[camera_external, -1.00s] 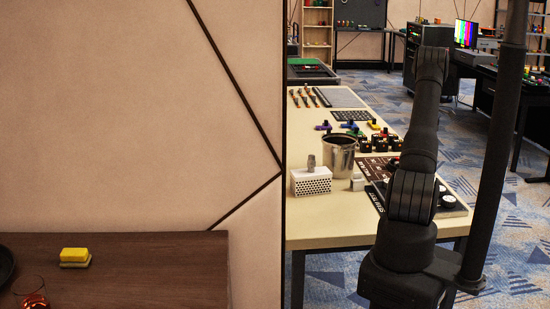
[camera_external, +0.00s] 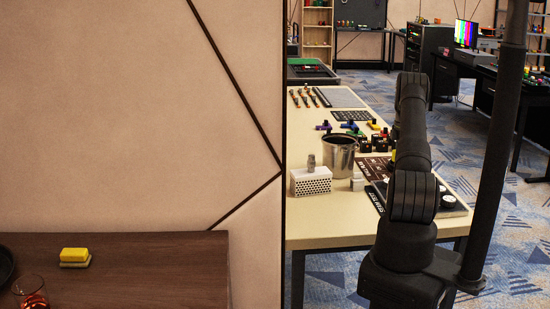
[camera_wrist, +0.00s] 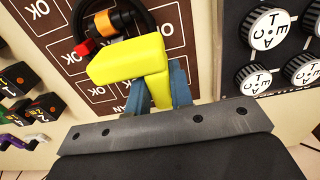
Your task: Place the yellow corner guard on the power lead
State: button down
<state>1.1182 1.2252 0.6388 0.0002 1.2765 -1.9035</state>
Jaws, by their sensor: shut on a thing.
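The yellow corner guard (camera_wrist: 132,60) is an L-shaped piece in the wrist view. My gripper (camera_wrist: 160,90) is shut on it, with blue fingers on both sides of its lower leg. A black power lead (camera_wrist: 167,14) loops just beyond the guard, with an orange band (camera_wrist: 113,20) and a red end (camera_wrist: 85,48). The guard overlaps part of the lead in this view and hides it; I cannot tell whether they touch. In the external view my gripper is hidden behind my arm.
The lead lies over a brown panel (camera_wrist: 75,57) marked with OK squares. In the external view a metal bucket (camera_external: 338,158) and a white perforated box (camera_external: 311,181) stand on the table.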

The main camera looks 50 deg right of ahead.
jog(key=shift+f, duration=1.25)
jog(key=shift+f, duration=0.15)
jog(key=c, duration=1.3)
grip_release()
notch_tip(320, 180, up, 12)
jog(key=shift+r, duration=0.2)
notch_tip(320, 180, down, 12)
jog(key=shift+r, duration=1.8)
